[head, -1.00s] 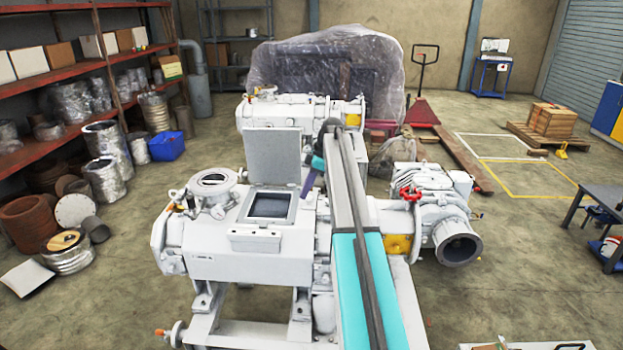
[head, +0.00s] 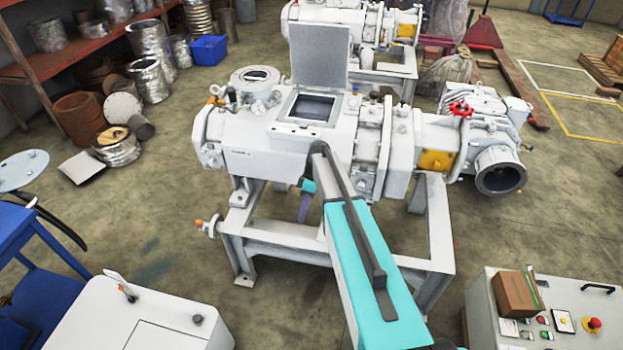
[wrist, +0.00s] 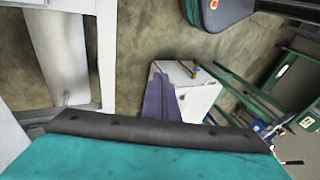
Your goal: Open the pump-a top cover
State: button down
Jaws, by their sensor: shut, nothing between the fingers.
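The white pump (head: 250,140) stands on a grey frame in the middle of the head view. Its square top cover (head: 320,55) stands upright behind the rectangular opening (head: 312,106), which is uncovered and shows a dark inside. My gripper (head: 304,208) has purple fingers and points down in front of the pump body, below the opening and clear of the cover. In the wrist view the purple fingers (wrist: 160,98) are together with nothing between them. The cover does not show in the wrist view.
A second white pump (head: 350,30) stands behind. A control box (head: 545,310) with a carton is at the lower right, a white cabinet (head: 150,320) at the lower left. A motor (head: 485,120) sits right of the pump.

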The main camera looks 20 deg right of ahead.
jog(key=s+a+f+m+g+h+b, duration=0.1)
jog(key=s+a+f+b, duration=0.1)
jog(key=s+a+f, duration=0.55)
jog(key=s+a+f+m+g+h+b, duration=0.1)
jog(key=s+a+f+g, duration=0.1)
jog(key=s+f, duration=0.95)
jog(key=s+f+m+h+b, duration=0.1)
jog(key=s+m, duration=0.8)
jog(key=s, duration=1.2)
jog(key=shift+d+f+m+t+h+b, duration=0.3)
jog(key=shift+f+h+b, duration=0.1)
jog(key=shift+f+h, duration=0.4)
jog(key=shift+d, duration=0.1)
